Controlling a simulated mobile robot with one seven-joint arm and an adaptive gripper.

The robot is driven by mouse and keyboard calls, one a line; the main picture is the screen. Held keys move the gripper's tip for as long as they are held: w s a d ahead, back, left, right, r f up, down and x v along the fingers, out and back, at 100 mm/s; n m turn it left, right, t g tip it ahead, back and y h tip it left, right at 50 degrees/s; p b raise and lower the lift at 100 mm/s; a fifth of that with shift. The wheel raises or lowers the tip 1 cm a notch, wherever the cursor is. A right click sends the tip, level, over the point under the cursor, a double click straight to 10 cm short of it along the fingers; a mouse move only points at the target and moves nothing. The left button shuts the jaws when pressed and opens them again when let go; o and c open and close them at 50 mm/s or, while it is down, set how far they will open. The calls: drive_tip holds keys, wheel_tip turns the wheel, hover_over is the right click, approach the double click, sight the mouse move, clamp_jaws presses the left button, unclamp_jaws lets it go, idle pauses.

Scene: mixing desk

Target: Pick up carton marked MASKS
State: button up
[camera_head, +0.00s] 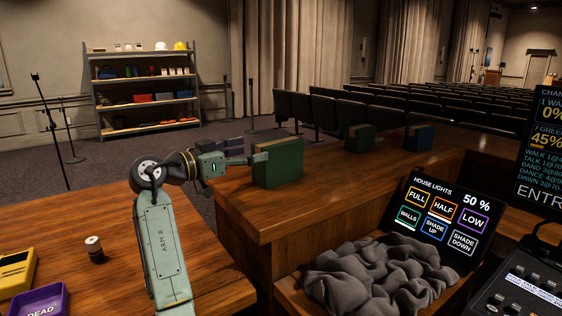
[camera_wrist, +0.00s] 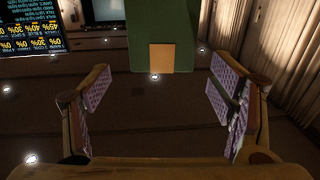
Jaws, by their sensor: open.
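A green carton (camera_head: 277,165) stands upright on the wooden desk, just beyond the end of my arm in the head view. No word MASKS can be read on any carton. My gripper (camera_head: 258,159) is at the carton's left side, level with its upper part. In the wrist view, my gripper (camera_wrist: 160,82) has its two purple-padded fingers wide apart with nothing between them. A green carton face (camera_wrist: 160,22) with an orange patch (camera_wrist: 162,58) shows ahead, between and beyond the fingertips. Whether a finger touches the carton cannot be told.
Grey cloth (camera_head: 380,280) and a lights panel (camera_head: 440,220) are at front right.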

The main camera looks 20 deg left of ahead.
sight(274, 143)
drive_tip(key=p+x, duration=0.1)
drive_tip(key=x, duration=0.7)
drive_tip(key=shift+w, duration=0.15)
drive_tip(key=c, duration=1.2)
drive_tip(key=shift+c, duration=0.6)
drive_tip(key=shift+r, duration=0.15)
